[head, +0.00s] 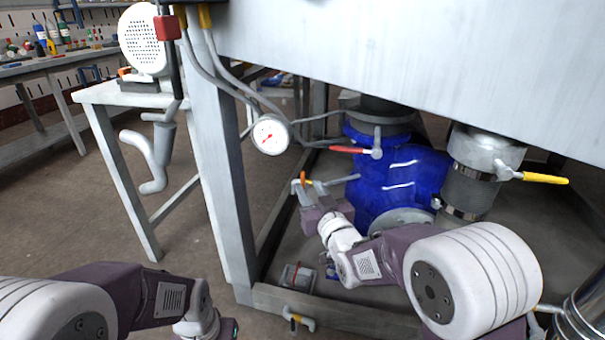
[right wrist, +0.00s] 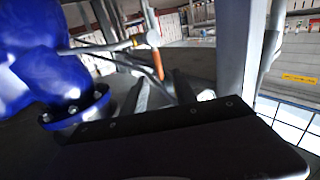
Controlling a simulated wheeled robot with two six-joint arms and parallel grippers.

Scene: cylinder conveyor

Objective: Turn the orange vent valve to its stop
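The orange vent valve handle (head: 303,178) sits on a thin grey pipe beside the blue pump body (head: 388,180). In the right wrist view the orange handle (right wrist: 156,64) hangs from the pipe fitting, ahead of and between my finger tips. My right gripper (head: 308,197) is just below the valve; in its wrist view the two fingers (right wrist: 160,88) stand apart with nothing seen between them. Whether a finger touches the handle cannot be told. My left gripper (head: 228,328) is at the bottom edge, mostly cut off, its fingers not clear.
A red-handled valve (head: 348,150) and a pressure gauge (head: 270,134) are above the orange one. A yellow-handled valve (head: 545,179) is to the right. A grey frame leg (head: 225,190) stands close on the left. The large grey tank (head: 430,60) overhangs the space.

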